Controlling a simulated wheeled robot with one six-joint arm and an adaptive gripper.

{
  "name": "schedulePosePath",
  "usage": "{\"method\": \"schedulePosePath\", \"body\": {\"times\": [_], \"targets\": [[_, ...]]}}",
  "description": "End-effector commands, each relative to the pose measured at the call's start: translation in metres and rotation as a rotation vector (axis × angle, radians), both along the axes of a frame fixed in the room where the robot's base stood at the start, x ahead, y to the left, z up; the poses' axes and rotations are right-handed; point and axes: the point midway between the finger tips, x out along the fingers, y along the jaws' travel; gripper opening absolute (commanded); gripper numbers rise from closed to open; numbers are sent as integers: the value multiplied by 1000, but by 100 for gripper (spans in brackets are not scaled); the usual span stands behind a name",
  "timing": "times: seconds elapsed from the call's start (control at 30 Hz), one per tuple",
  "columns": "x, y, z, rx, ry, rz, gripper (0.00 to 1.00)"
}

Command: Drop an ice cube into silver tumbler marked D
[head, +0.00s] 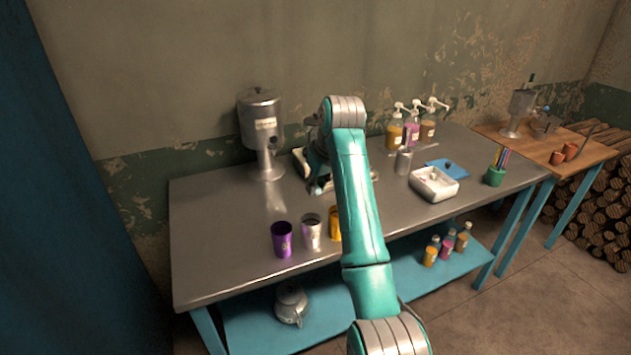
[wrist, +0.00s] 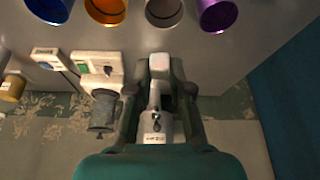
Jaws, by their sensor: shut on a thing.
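The silver tumbler (head: 312,234) stands near the front edge of the metal table, between a purple tumbler (head: 282,240) and an orange one (head: 335,224). I cannot read its marking. In the wrist view the silver tumbler (wrist: 164,11) is at the top edge. My gripper (head: 317,186) is over the table behind the tumblers, partly hidden by my arm. In the wrist view my gripper (wrist: 159,62) is shut on a small pale piece that looks like an ice cube, mostly hidden by the fingers. A white tub (head: 448,190) with pale pieces inside sits at the right.
A metal dispenser (head: 262,135) stands at the back left, and pump bottles (head: 411,130) at the back right. A blue tumbler (wrist: 50,8) shows in the wrist view. The table's left part is clear.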

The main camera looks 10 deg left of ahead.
Motion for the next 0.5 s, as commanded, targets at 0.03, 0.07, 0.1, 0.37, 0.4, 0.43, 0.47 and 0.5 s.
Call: {"method": "schedulePosePath", "body": {"times": [0.03, 0.07, 0.1, 0.37, 0.4, 0.43, 0.47, 0.5], "targets": [[0, 0, -6, -1, 2, 0, 8], [0, 0, -9, -1, 2, 0, 8], [0, 0, -14, -1, 2, -1, 8], [0, 0, -40, 0, 1, -1, 8], [0, 0, -42, 0, 0, -1, 8], [0, 0, -43, 0, 0, -1, 8], [0, 0, -44, 0, 0, -1, 8], [0, 0, -45, 0, 0, -1, 8]]}}
